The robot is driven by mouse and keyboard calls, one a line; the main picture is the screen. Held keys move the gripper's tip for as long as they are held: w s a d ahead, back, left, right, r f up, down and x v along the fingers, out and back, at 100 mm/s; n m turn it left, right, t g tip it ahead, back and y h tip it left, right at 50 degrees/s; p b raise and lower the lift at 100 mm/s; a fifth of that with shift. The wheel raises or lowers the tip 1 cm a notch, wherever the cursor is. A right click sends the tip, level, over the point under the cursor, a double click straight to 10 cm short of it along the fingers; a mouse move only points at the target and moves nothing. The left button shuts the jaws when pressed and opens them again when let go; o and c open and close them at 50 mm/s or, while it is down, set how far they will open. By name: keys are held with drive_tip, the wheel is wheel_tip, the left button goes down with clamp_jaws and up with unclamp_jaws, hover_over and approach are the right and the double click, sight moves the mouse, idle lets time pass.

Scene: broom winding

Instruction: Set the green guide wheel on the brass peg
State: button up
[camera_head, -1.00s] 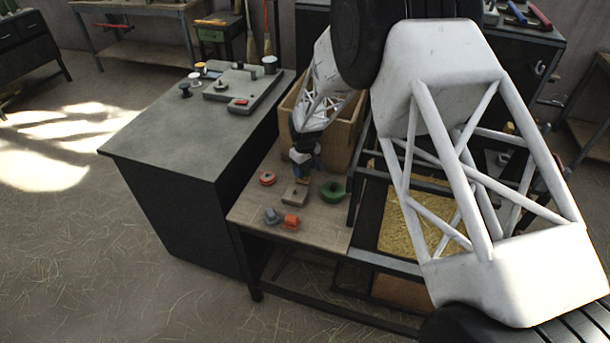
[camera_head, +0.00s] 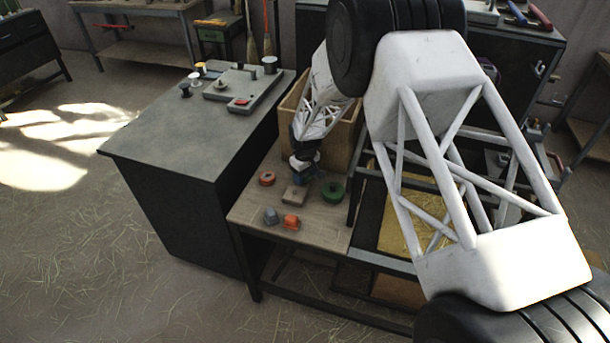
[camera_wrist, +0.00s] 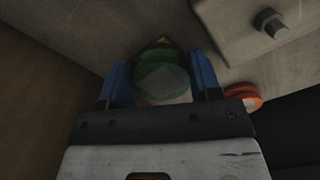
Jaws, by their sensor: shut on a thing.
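My gripper (camera_head: 306,180) is above the wooden board, low down, and largely hidden behind its own wrist in the head view. In the wrist view, its blue fingers (camera_wrist: 162,84) are shut on a green round piece with a paler facet, which I take as the green guide wheel (camera_wrist: 160,70). A small yellowish tip shows just beyond it; I cannot tell whether this is the brass peg. In the head view, a green round piece (camera_head: 333,191) with a darker centre sits on the board, right of my gripper.
On the board are a pale block with a dark stud (camera_head: 294,196), an orange wheel (camera_head: 267,178), a grey piece (camera_head: 270,216) and another orange piece (camera_head: 291,221). A wooden box (camera_head: 347,137) stands behind. A dark cabinet (camera_head: 190,150) rises at left. The board's front left corner is clear.

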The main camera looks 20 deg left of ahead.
sight(305, 175)
drive_tip(key=shift+f, duration=0.1)
drive_tip(key=o, duration=0.8)
wheel_tip(305, 175, up, 12)
drive_tip(key=shift+r, duration=0.15)
idle(0.3)
idle(0.6)
